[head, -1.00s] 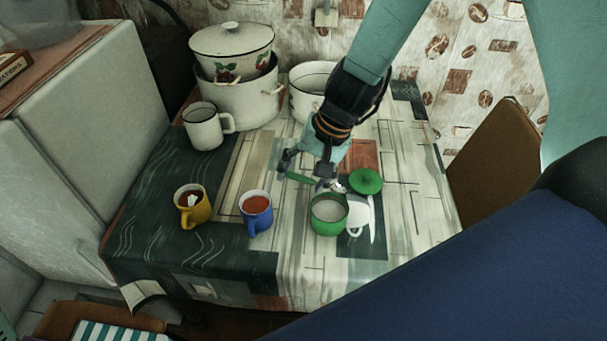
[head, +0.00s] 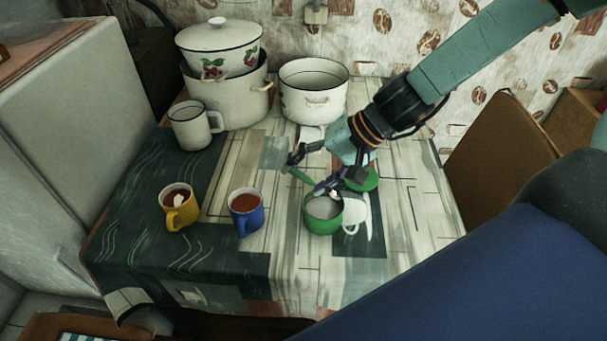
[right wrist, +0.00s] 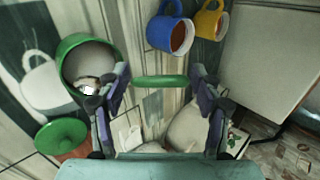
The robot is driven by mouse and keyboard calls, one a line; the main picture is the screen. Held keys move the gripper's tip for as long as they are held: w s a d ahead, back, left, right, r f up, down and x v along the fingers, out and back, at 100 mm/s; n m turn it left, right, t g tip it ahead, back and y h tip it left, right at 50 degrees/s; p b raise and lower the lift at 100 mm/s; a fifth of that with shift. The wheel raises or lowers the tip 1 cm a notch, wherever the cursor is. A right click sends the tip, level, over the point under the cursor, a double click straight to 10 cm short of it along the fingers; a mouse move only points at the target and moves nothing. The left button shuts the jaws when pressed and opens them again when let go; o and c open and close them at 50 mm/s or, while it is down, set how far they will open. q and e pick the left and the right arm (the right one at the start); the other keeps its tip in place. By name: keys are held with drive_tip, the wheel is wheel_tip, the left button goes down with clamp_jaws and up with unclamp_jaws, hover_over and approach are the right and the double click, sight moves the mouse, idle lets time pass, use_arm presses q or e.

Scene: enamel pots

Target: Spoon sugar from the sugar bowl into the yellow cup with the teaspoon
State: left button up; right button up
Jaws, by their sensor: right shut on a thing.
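The yellow cup (head: 180,215) stands at the left of the table with dark tea and a pale tag on it; it also shows in the right wrist view (right wrist: 207,24). The green sugar bowl (head: 321,226) is uncovered, with whitish sugar inside. My right gripper (head: 307,174) is shut on the green handle of the teaspoon (right wrist: 160,81), just behind and above the bowl. In the right wrist view the spoon's metal end shows over the sugar bowl (right wrist: 68,50); whether it touches the sugar I cannot tell. My left gripper is not in view.
A blue cup (head: 243,222) of tea stands between the yellow cup and sugar bowl. The green lid (head: 363,181) lies behind the bowl. A white mug (head: 190,130), lidded pot (head: 218,48) and open pot (head: 313,95) stand at the back. The table's front is clear.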

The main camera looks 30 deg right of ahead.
drive_tip(key=shift+s+d+f+t+y, duration=0.2)
drive_tip(key=shift+f+t+y, duration=0.1)
drive_tip(key=shift+f+y, duration=0.1)
wheel_tip(320, 180, down, 6)
drive_tip(key=b, duration=0.5)
drive_tip(key=shift+r+b, duration=0.2)
drive_tip(key=shift+b, duration=0.2)
drive_tip(key=shift+h, duration=0.5)
drive_tip(key=r+p, duration=0.5)
drive_tip(key=shift+w+a+r, duration=0.1)
drive_tip(key=shift+a+r, duration=0.15)
drive_tip(key=shift+w+a+f+g+h+p, duration=0.15)
drive_tip(key=shift+w+a+g+h+p, duration=0.45)
drive_tip(key=shift+p, duration=0.95)
drive_tip(key=shift+s+a+f+g+h+p, duration=0.15)
drive_tip(key=shift+a+g+h+p, duration=0.15)
drive_tip(key=shift+g+h+p, duration=0.9)
drive_tip(key=shift+w+a+f+g+h+p, duration=0.15)
drive_tip(key=shift+w+a+h+p, duration=0.4)
drive_tip(key=shift+p, duration=1.35)
drive_tip(key=shift+s+d, duration=0.1)
